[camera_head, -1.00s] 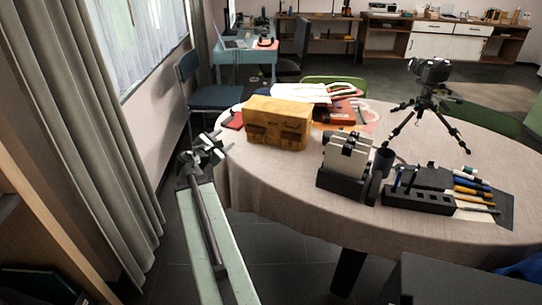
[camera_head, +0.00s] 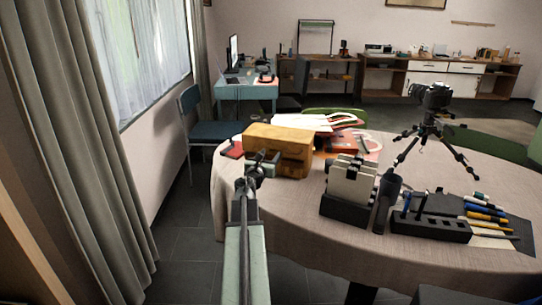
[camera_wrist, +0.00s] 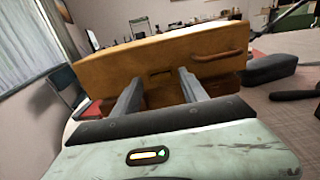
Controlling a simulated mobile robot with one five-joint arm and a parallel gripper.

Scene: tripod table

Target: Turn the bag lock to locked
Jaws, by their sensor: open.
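The yellow-brown bag (camera_head: 280,145) stands on the left part of the round table, and its front is partly hidden by my gripper in the head view. My gripper (camera_head: 262,160) is in front of the bag. In the wrist view the bag (camera_wrist: 120,68) fills the upper middle, with a handle-like strip at its right and a small dark slot (camera_wrist: 160,71) in its front. My gripper (camera_wrist: 160,82) is open there, its two fingers apart and pointing at the bag on either side of this slot. I cannot tell whether the fingers touch the bag. The lock's setting is too small to read.
A red item (camera_head: 232,151) lies left of the bag.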

